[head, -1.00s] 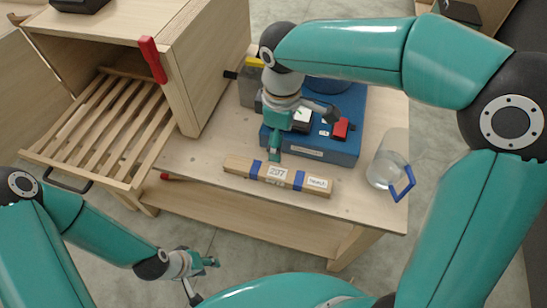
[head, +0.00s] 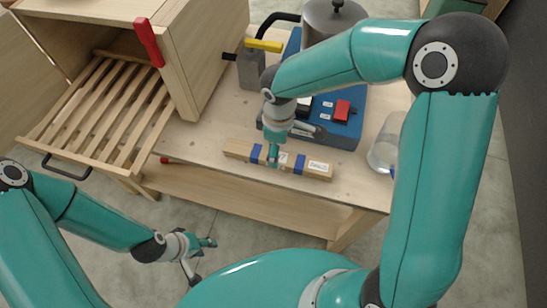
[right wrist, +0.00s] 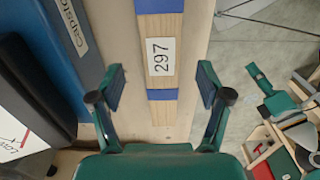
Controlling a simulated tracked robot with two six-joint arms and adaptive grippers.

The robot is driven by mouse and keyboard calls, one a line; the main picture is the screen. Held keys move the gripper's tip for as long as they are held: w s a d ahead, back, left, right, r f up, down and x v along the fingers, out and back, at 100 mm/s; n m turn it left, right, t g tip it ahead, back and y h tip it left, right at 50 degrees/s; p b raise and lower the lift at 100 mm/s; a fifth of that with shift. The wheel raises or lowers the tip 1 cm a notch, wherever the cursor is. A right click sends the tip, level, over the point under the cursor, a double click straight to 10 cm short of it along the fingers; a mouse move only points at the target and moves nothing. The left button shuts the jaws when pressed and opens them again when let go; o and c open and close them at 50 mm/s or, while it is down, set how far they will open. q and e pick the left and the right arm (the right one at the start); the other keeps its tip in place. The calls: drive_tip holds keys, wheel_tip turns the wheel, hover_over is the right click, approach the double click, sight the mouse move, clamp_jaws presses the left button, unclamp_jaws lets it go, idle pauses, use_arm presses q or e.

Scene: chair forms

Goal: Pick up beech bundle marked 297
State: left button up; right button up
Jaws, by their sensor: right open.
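The beech bundle (head: 308,165) lies flat near the front edge of the wooden bench. In the right wrist view my right gripper (right wrist: 161,86) is open, one finger on each side of the bundle with gaps. My left gripper (head: 203,259) hangs empty and open below, in front of the bench.
A blue box (head: 346,130) with a red switch stands behind the bundle. A clear jug (head: 384,150) is at the right. A wooden cabinet (head: 205,60) and a slatted rack (head: 100,115) are at the left. A metal pot (head: 333,18) stands at the back.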

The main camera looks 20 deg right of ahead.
wheel_tip(320, 180, down, 4)
drive_tip(key=shift+f, duration=0.25)
drive_tip(key=c, duration=1.3)
clamp_jaws()
drive_tip(key=shift+r, duration=0.2)
